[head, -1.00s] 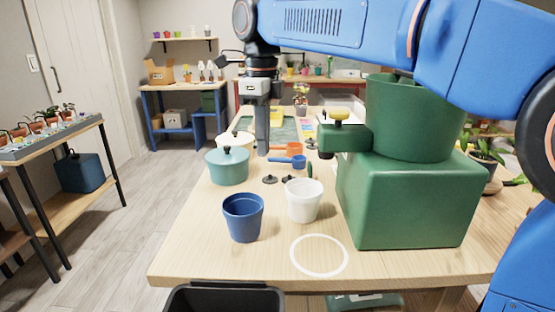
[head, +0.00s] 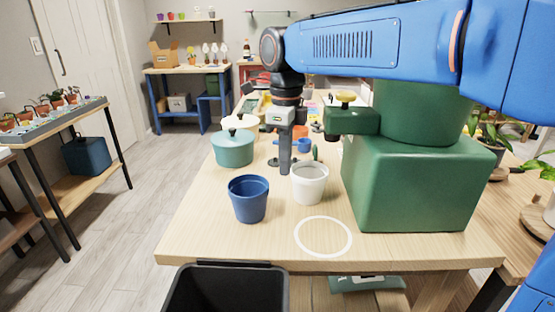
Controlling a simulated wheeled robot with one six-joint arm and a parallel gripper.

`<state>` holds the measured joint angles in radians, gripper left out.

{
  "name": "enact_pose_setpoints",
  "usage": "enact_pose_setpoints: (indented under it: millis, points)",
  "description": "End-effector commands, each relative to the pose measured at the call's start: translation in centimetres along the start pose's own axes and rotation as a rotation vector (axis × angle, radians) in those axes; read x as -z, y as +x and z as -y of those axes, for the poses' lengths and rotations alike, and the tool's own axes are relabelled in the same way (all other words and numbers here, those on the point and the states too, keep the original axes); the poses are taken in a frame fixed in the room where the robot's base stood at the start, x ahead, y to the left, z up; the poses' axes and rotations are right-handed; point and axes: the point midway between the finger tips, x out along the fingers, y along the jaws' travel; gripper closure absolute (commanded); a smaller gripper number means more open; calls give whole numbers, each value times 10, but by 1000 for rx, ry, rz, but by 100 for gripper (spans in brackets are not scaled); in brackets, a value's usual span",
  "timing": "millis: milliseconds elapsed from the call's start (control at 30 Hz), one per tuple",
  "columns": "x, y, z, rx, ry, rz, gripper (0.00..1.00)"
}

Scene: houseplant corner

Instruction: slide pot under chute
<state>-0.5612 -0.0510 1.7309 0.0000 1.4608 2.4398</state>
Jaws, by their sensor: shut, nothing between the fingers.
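A blue pot (head: 249,199) and a white pot (head: 310,185) stand upright side by side near the front of the wooden table. A white ring (head: 323,237) is marked on the table in front of the white pot. The green dispenser (head: 417,185) stands at right; its chute (head: 350,121) with a yellow knob (head: 345,97) sticks out left above the table, behind the white pot. My gripper (head: 285,172) is shut and points down, just behind and left of the white pot. Whether it touches the pot I cannot tell.
A teal lidded pot (head: 233,148) stands behind the blue pot, with a cream lidded pot (head: 240,122) beyond. A small blue scoop (head: 303,145) lies behind my gripper. A black bin (head: 226,290) stands at the table's front edge. The table's front left is clear.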

Motion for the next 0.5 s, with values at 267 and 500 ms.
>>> enact_pose_setpoints:
  millis: [267,500]
  points:
    - [1,0,0,0,0,-1,100]
    - [15,0,0,-1,2,-1,100]
